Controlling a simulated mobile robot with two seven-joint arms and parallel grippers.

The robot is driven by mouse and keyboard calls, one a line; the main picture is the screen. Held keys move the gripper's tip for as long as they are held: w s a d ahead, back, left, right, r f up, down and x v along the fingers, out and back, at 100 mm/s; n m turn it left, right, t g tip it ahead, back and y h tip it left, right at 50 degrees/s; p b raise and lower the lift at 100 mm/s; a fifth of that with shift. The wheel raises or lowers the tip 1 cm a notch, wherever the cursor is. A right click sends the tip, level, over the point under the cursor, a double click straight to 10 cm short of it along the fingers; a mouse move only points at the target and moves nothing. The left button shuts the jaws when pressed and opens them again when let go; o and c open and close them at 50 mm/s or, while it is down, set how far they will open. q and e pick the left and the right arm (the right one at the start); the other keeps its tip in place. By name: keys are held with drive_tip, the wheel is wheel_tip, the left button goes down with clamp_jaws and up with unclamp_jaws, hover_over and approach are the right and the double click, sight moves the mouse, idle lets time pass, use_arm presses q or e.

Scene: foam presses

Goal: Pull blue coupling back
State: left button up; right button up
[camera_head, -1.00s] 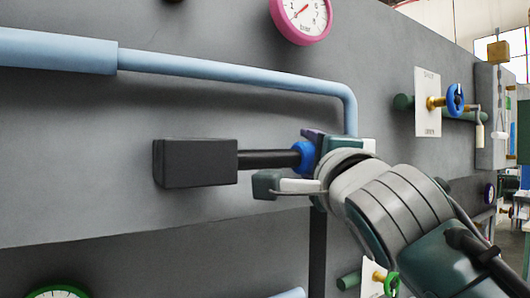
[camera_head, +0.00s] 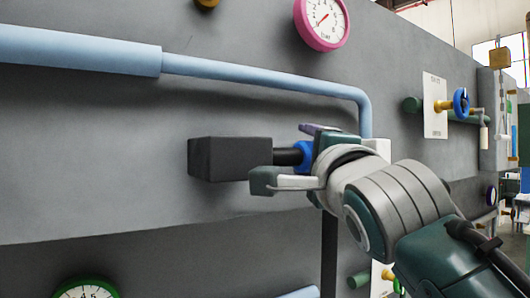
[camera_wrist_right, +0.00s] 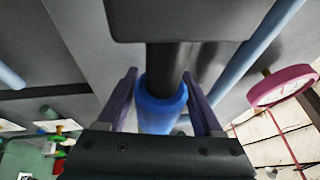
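The blue coupling (camera_head: 304,157) sits around a dark rod (camera_head: 287,157) that comes out of a black block (camera_head: 229,158) on the grey panel. In the right wrist view the coupling (camera_wrist_right: 161,106) lies between the two purple fingers of my right gripper (camera_wrist_right: 160,88), one on each side and seemingly against it. The black block (camera_wrist_right: 185,20) is just ahead of it. My left gripper is not in view.
A light blue pipe (camera_head: 255,75) runs above the rod and bends down behind my right gripper. A pink gauge (camera_head: 322,20) is above, a green gauge (camera_head: 85,290) below. A blue valve wheel (camera_head: 461,102) is at the right.

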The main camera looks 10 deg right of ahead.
drive_tip(key=shift+o, duration=0.8)
drive_tip(key=shift+d, duration=0.1)
drive_tip(key=s+f+p, duration=0.1)
drive_tip(key=s+f, duration=0.1)
drive_tip(key=s, duration=0.7)
drive_tip(key=shift+s+a, duration=0.25)
drive_tip(key=shift+s, duration=0.1)
